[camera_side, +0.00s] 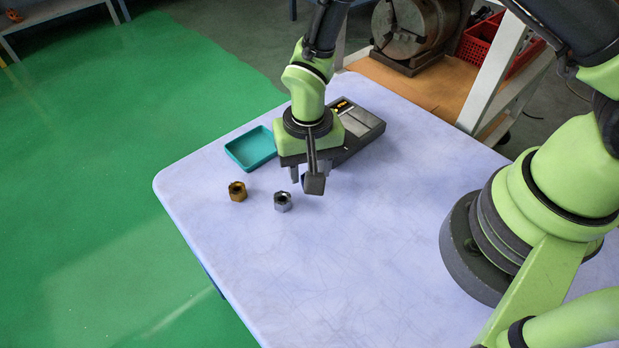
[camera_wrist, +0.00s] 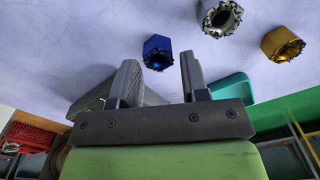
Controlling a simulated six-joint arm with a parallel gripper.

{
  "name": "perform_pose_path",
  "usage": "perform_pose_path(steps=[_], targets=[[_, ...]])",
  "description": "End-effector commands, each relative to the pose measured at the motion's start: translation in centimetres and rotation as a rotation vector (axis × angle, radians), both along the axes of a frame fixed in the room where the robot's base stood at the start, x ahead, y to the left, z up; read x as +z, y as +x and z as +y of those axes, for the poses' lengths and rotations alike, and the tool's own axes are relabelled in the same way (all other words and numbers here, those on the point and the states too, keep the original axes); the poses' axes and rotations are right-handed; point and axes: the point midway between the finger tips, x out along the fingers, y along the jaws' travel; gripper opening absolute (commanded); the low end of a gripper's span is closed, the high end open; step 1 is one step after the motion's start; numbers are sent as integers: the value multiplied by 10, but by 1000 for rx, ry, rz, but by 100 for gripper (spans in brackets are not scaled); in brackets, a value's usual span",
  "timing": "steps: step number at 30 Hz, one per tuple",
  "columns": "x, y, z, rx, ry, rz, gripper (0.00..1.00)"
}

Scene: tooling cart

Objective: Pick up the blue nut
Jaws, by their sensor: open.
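The blue nut (camera_wrist: 157,51) shows in the wrist view on the table, in the gap between my fingers and near their tips. In the side view only a dark blue sliver of it (camera_side: 303,180) shows behind my wrist camera's block. My gripper (camera_wrist: 158,63) is open with nothing in its jaws. In the side view my gripper (camera_side: 311,174) points down over the table close to the blue nut. I cannot tell the exact height of the fingertips above the table.
A silver nut (camera_side: 283,201) stands close to the left of my gripper, and a brass nut (camera_side: 237,191) farther left. A teal tray (camera_side: 250,149) and a dark grey device (camera_side: 364,126) are behind. The front of the pale table (camera_side: 350,270) is clear.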

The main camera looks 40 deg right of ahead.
Motion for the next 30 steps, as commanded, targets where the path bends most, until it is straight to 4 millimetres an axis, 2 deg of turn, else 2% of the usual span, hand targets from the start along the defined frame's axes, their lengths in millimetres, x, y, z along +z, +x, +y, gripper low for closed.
perform_pose_path(steps=[4,11,16,25,30], targets=[[-13,0,0,0,1,0,42],[-14,0,1,0,2,-1,42],[-14,0,0,0,2,-1,5],[-13,0,1,0,2,-1,4],[-1,1,1,0,3,-4,4]])
